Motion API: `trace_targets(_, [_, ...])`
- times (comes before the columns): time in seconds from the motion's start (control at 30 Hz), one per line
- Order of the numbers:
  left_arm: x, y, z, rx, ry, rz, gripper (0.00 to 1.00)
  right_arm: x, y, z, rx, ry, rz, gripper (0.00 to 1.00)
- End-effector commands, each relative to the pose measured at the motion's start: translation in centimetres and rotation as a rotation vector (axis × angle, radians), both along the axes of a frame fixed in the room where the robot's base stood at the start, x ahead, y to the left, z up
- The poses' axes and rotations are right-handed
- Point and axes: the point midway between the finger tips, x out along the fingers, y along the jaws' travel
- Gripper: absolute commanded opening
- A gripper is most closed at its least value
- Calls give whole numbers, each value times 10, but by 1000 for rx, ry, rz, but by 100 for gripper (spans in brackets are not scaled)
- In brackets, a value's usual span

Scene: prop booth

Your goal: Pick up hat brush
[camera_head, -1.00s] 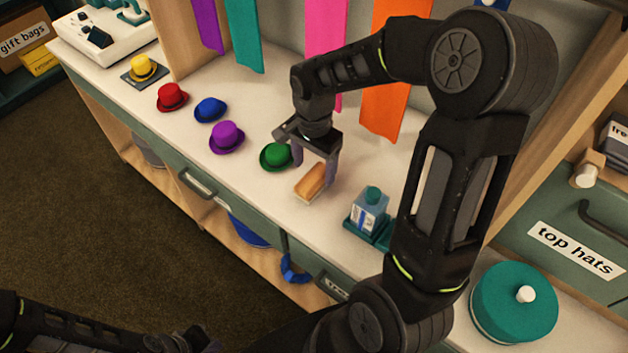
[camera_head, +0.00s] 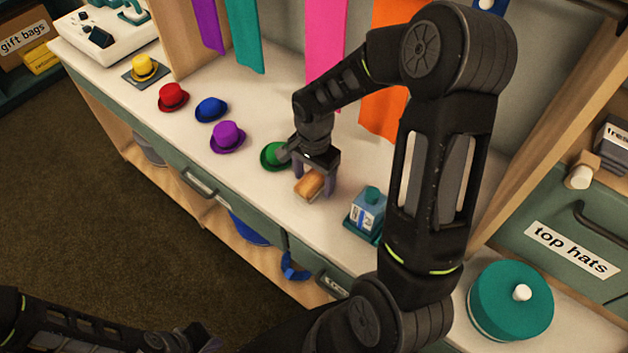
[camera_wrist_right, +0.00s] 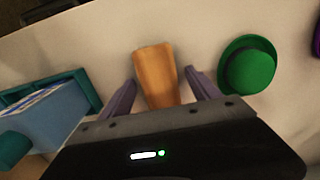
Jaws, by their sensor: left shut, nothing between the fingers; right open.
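The hat brush (camera_head: 309,184) has a tan wooden back and lies on the white counter; its wood back also shows in the right wrist view (camera_wrist_right: 157,75). My right gripper (camera_head: 313,190) is open just above the brush, with one finger on each side of it. In the right wrist view the brush lies between the two fingers (camera_wrist_right: 160,90), with a gap visible on each side near the tips. Its bristles are mostly hidden. My left gripper (camera_head: 205,343) is at the bottom edge of the head view, far from the brush, shut and empty.
A green hat (camera_head: 274,156) sits close left of the brush. Purple (camera_head: 227,137), blue (camera_head: 210,109) and red (camera_head: 172,97) hats line the counter. A teal round box (camera_head: 511,300) stands at right.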

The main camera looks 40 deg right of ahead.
Motion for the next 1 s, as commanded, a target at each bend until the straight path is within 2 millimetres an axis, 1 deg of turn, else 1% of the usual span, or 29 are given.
trace_targets(0.3, [0,0,0,0,0,0,0,0,0,0,0,0,0,71])
trace_targets(0.33, [0,0,0,0,0,0,0,0,0,0,0,0,0,69])
trace_targets(1.0, [0,0,0,0,0,0,0,0,0,0,0,0,0,14])
